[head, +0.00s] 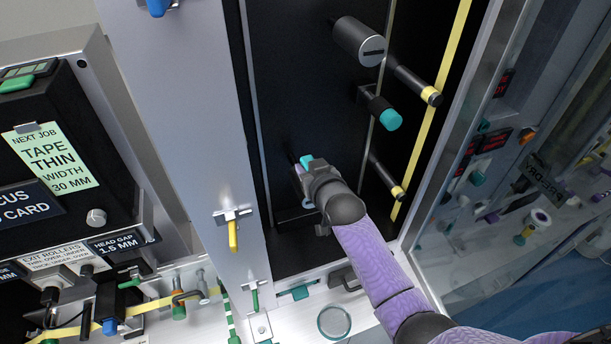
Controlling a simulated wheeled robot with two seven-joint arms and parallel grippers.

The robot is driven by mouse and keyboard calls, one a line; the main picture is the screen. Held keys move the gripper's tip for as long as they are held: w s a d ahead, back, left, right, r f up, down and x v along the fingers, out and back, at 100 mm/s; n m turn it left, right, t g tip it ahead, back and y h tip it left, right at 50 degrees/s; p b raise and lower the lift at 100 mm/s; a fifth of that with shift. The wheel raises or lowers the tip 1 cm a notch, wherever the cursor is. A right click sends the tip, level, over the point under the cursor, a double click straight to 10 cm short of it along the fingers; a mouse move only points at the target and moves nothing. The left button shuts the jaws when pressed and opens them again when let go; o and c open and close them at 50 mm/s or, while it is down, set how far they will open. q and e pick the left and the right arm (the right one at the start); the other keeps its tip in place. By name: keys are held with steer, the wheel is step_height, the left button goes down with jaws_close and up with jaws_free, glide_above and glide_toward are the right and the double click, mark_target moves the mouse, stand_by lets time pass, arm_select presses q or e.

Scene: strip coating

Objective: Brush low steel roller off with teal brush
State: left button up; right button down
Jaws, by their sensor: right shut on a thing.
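My right gripper (308,182) comes in from the lower right on the purple arm and is inside the dark cabinet, low on its back panel. It is shut on the teal brush (306,160), of which only a small teal part shows past the jaws. The rest of the brush is hidden by the gripper. The low steel roller cannot be made out clearly; the gripper covers that part of the panel, so I cannot tell whether the brush touches it. My left gripper is not in view.
A large grey roller (358,41) sits high in the cabinet. Below it are a teal-ended roller (384,112) and black rods (415,84) beside the yellow strip (428,120). A glass door (480,150) stands at the right. A round glass dish (334,321) lies below.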

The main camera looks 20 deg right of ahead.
steer(key=b+x, duration=0.3)
steer(key=shift+w+r, duration=0.25)
steer(key=shift+w, duration=0.1)
steer(key=shift+w+b, duration=0.25)
steer(key=shift+b, duration=0.2)
steer(key=shift+w+r, duration=0.2)
steer(key=shift+w+f+b, duration=0.1)
steer(key=shift+w+b, duration=0.3)
steer(key=shift+b, duration=0.05)
steer(key=shift+s+p, duration=0.15)
steer(key=shift+p, duration=0.2)
